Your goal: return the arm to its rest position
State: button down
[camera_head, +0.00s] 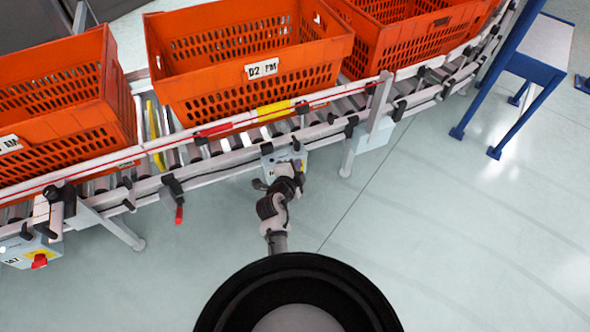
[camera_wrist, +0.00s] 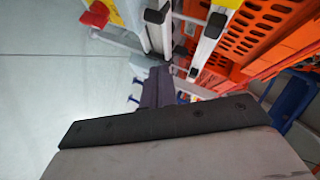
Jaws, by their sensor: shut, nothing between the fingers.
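My arm reaches up from my round black body at the bottom of the head view to the near edge of the roller conveyor (camera_head: 215,150). My gripper (camera_wrist: 157,78) shows in the wrist view as narrow dark fingers close together, with nothing between them. It points toward the conveyor's rail and legs. In the head view the fingers are hard to make out, in front of a grey box on the conveyor's side. I cannot tell whether they touch anything.
Orange totes stand on the conveyor: a left one (camera_head: 117,100), a middle one (camera_head: 336,62) and a right one (camera_head: 432,38). A blue-legged table (camera_head: 535,70) stands at upper right. A control box with a red button (camera_head: 38,262) is at lower left. The floor (camera_head: 460,240) is clear at right.

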jog(key=shift+v, duration=0.8)
